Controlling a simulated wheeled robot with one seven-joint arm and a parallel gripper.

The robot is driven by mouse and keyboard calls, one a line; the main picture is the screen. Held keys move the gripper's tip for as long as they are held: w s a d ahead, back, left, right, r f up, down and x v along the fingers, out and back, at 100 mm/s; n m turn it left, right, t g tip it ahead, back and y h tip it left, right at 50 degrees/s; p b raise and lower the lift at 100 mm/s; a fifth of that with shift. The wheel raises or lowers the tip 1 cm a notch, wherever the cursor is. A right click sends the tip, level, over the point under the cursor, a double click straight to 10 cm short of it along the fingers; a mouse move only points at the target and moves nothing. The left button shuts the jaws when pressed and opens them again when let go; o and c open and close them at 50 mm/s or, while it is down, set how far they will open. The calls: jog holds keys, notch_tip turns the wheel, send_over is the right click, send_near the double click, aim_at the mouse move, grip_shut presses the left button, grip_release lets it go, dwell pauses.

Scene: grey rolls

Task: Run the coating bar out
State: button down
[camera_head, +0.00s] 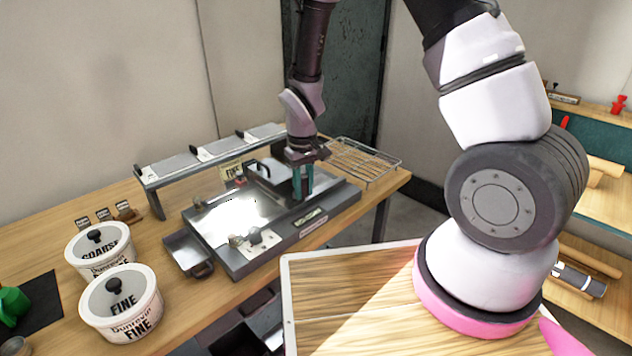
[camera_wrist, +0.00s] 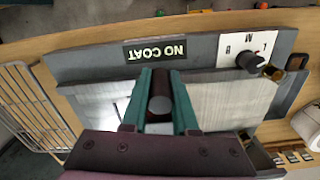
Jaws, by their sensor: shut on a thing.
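The coating machine (camera_head: 285,232) is a grey flat bed on the wooden bench, with a pale, shiny plate (camera_head: 228,215) on its left part. My gripper (camera_head: 303,190) points down over the right part of the bed, its green fingers close together. In the wrist view, my gripper (camera_wrist: 160,105) is shut on a dark round bar (camera_wrist: 161,88), seen along its length between the fingers; I take it as the coating bar. Its far end and any contact with the bed are hidden. Brushed metal (camera_wrist: 235,100) shows beside the fingers. A "NO COAT" label (camera_wrist: 155,50) is on the machine's edge.
A grey block with a black handle (camera_head: 268,172) stands just left of my gripper. A raised shelf (camera_head: 205,155) runs behind, and a wire rack (camera_head: 365,160) lies right. A small tray (camera_head: 187,252) and two lidded tubs, COARSE (camera_head: 98,250) and FINE (camera_head: 120,303), are left.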

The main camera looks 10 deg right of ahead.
jog(key=shift+s+a, duration=0.2)
jog(key=shift+a, duration=0.1)
jog(key=c, duration=0.7)
grip_release()
notch_tip(320, 180, up, 11)
jog(key=shift+f, duration=0.1)
